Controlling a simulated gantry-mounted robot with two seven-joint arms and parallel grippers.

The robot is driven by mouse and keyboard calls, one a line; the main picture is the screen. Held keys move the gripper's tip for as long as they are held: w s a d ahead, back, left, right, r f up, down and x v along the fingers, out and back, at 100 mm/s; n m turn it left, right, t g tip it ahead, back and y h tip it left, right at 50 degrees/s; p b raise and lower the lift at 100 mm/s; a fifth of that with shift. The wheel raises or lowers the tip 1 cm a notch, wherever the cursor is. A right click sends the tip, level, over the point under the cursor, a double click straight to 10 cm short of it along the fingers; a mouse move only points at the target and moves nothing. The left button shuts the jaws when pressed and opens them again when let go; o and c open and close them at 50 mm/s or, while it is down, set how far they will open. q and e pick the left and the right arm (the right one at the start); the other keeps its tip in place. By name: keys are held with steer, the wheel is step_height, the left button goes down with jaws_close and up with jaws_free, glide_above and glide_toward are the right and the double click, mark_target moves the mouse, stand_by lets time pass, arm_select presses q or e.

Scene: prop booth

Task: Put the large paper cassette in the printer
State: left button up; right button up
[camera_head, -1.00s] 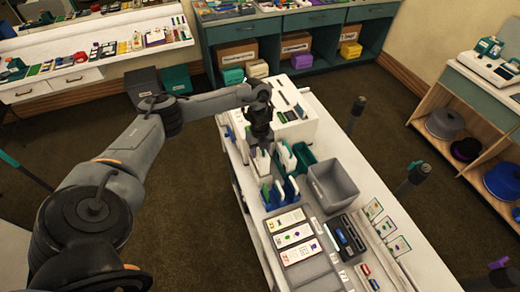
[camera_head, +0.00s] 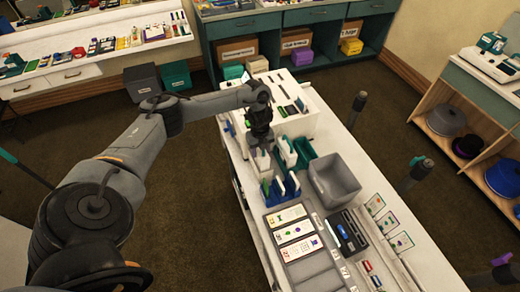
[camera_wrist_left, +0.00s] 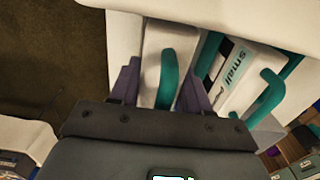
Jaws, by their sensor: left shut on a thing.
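My left gripper (camera_head: 262,145) is over the white table, close to the front of the white printer (camera_head: 312,112). In the left wrist view its two fingers (camera_wrist_left: 160,88) are shut on a white cassette (camera_wrist_left: 158,42) with a teal handle. No label shows on this cassette, so I cannot read its size. A second white cassette (camera_wrist_left: 228,82), marked "Small", with a teal handle, is beside it on the right. In the head view a white cassette with a green edge (camera_head: 287,152) stands just right of my gripper. My right gripper is not in view.
A grey open bin (camera_head: 333,183) stands to the right of the cassettes. A blue rack (camera_head: 280,190) and a tray of printed cards (camera_head: 293,232) are nearer on the table. Several dark posts (camera_head: 418,172) rise along the right side.

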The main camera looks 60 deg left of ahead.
arm_select(q)
steer(key=shift+f+b, duration=0.35)
steer(key=shift+f, duration=0.3)
steer(key=shift+f, duration=0.15)
steer(key=o, duration=1.4)
steer(key=shift+r, duration=0.35)
step_height(320, 180, up, 10)
steer(key=p, duration=0.4)
steer(key=shift+r, duration=0.1)
